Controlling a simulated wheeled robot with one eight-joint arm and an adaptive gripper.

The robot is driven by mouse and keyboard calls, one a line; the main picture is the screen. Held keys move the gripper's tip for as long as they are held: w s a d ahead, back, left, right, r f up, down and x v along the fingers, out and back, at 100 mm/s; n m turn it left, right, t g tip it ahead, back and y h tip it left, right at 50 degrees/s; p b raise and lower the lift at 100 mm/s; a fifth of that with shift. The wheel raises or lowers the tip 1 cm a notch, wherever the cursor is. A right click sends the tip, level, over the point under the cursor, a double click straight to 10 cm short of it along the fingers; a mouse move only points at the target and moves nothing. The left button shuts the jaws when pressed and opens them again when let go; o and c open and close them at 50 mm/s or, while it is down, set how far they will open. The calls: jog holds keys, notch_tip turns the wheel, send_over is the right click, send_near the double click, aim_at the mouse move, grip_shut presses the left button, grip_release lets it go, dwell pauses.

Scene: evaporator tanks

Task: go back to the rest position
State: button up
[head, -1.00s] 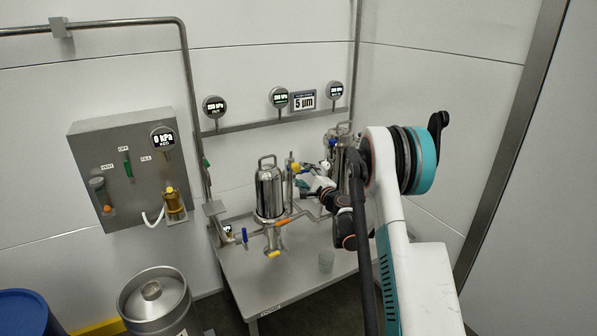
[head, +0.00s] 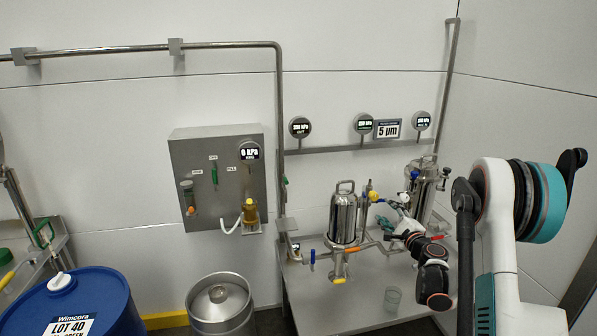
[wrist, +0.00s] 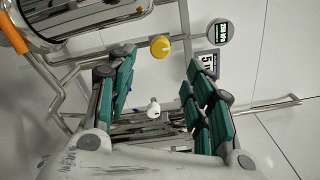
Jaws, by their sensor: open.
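My gripper (head: 388,213) is in the head view at the right, beyond the steel table, between two steel filter housings. Its teal-padded fingers show in the wrist view (wrist: 158,95), spread apart with nothing held between them. A yellow knob (wrist: 160,46) appears beyond the fingertips in the wrist view, apart from them. In the head view a yellow knob (head: 373,196) sits close to the gripper's tip; I cannot tell whether they touch. My arm reaches in from the right side of the head view.
The left filter housing (head: 343,215) and the right one (head: 423,190) stand close to the gripper, with pipes and valves around them. A steel keg (head: 220,303) and a blue drum (head: 110,290) stand at left. A gauge panel (head: 217,150) hangs on the wall.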

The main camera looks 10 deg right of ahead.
jog(key=s+a+r+n+g+y, duration=0.35)
jog(key=a+r+n, duration=0.45)
jog(key=a, duration=0.6)
jog(key=s+a+r+n+g, duration=0.3)
jog(key=s+a+r+n, duration=0.25)
jog(key=s+a, duration=0.55)
jog(key=s+a+n+g+h, duration=0.1)
jog(key=s+a+n+g, duration=0.3)
jog(key=s, duration=1)
jog(key=s+d+f+n+h, duration=0.1)
jog(key=s+f+n, duration=0.1)
jog(key=s, duration=0.6)
jog(key=s+d+f+n+h, duration=0.1)
jog(key=s+n+h, duration=0.1)
jog(key=s, duration=0.6)
jog(key=shift+f+n, duration=0.35)
jog(key=shift+n, duration=0.1)
jog(key=shift+w, duration=0.1)
jog(key=shift+c, duration=0.6)
